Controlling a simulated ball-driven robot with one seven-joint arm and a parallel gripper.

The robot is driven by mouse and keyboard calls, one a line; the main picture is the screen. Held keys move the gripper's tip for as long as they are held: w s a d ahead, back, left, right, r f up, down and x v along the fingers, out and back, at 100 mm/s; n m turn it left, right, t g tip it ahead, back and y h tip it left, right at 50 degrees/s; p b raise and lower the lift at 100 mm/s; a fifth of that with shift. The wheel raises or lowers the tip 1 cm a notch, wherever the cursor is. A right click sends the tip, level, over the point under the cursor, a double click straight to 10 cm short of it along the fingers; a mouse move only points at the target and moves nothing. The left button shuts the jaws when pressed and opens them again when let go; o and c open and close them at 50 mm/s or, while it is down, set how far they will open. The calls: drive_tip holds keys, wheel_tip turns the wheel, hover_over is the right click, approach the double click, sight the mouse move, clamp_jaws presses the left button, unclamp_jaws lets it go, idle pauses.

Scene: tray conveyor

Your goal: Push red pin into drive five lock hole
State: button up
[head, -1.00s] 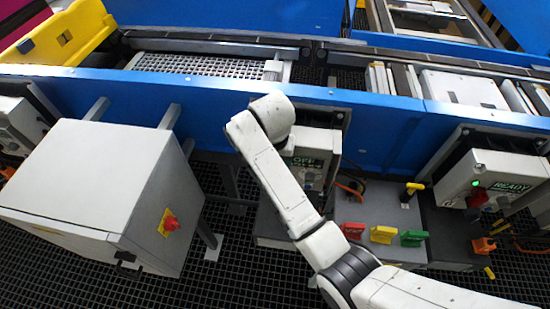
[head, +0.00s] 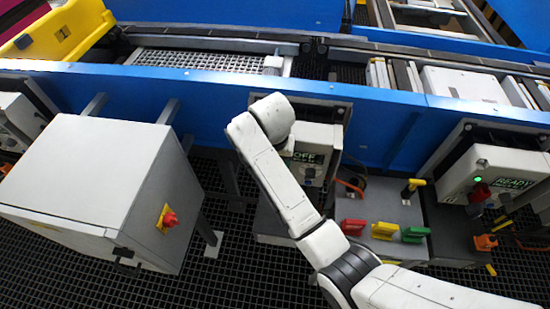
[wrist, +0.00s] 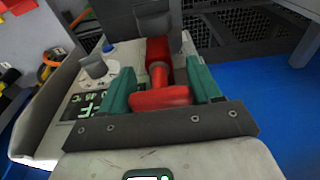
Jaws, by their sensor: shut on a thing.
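In the wrist view my gripper (wrist: 160,72) has its teal fingers on both sides of the red pin (wrist: 160,98) and is shut on it. The pin's wide red handle faces the camera, and its narrower shaft runs toward a red block-like part (wrist: 157,50) in front of a dark grey bracket. I cannot tell how deep the pin sits or see the lock hole. The drive's pale box shows beside it, with a lit display (wrist: 88,104). In the head view the drive box (head: 322,140) reads OFF, and my arm hides the gripper and pin.
Further right is a drive box reading READY (head: 490,170). A large grey cabinet (head: 90,180) stands left. The blue conveyor wall (head: 220,105) runs behind.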

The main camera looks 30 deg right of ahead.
drive_tip(key=o, duration=1.1)
drive_tip(key=shift+f, duration=0.1)
drive_tip(key=shift+s+a+r+p, duration=0.2)
drive_tip(key=shift+r+p, duration=0.25)
drive_tip(key=shift+r, duration=1.35)
drive_tip(key=shift+s+a+r+p, duration=0.1)
drive_tip(key=shift+s+r+p, duration=0.25)
drive_tip(key=shift+r, duration=1.4)
drive_tip(key=shift+s+a+r+p, duration=0.15)
drive_tip(key=shift+r+p, duration=0.4)
drive_tip(key=shift+r, duration=1.25)
